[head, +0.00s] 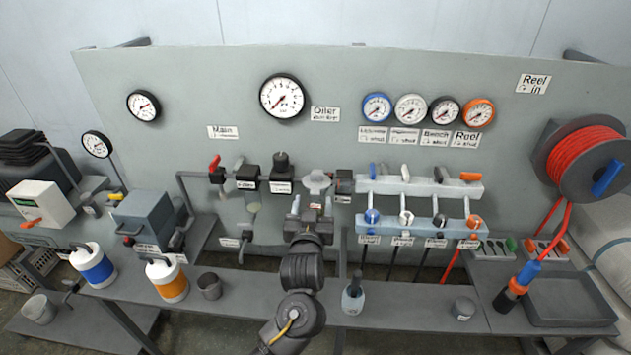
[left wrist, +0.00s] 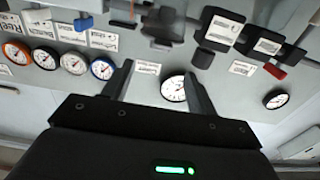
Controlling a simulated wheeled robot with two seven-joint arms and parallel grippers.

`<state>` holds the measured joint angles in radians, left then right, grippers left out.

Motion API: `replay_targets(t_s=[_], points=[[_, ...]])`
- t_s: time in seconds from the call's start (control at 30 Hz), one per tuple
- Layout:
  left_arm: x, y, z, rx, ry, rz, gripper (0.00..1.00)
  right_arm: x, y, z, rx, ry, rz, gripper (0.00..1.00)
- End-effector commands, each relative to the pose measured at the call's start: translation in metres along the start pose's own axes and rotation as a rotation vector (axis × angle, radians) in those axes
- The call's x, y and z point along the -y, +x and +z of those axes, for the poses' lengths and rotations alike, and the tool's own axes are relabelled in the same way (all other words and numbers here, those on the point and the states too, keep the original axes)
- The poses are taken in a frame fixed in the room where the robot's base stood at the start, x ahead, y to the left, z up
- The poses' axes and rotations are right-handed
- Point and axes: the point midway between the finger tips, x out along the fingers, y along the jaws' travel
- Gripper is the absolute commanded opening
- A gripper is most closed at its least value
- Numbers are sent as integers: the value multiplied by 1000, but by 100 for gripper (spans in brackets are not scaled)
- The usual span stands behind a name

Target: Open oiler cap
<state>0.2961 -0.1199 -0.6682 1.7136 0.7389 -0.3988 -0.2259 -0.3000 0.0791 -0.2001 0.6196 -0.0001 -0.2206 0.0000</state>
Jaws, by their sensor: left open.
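The oiler (head: 316,182) is a unit with a pale grey, rounded cap in the pipe row on the grey panel, between black units. My left gripper (head: 312,206) is just below it in the head view, fingers pointing toward the panel. Its two fingers are spread and nothing is between them. In the left wrist view my left gripper (left wrist: 159,72) also shows apart and empty, with the panel beyond, seen upside down. I cannot tell whether a finger touches the oiler. My right gripper is not in view.
Black units with a dark knob (head: 281,162) and a red handle (head: 215,163) are left of the oiler. A manifold (head: 420,187) with coloured valves is to the right. The bench (head: 250,293) below holds bottles (head: 353,300) and cups (head: 210,286).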

Motion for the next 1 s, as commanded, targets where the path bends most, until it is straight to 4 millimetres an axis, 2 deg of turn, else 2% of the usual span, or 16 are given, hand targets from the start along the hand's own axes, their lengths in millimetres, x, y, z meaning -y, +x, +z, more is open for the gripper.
replay_targets(t_s=[0.3, 0.5, 0.7, 0.97, 1.0], points=[[0, 59, -2, 1, 4, 0, 58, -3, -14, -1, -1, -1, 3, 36], [0, 85, -1, 2, 1, 0, 58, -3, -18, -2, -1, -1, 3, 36], [0, 96, 0, 2, -1, 1, 58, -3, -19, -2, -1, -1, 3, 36], [0, 97, 1, 2, -1, 1, 58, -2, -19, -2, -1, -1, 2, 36], [0, 97, 1, 2, -1, 1, 56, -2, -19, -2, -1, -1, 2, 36]])
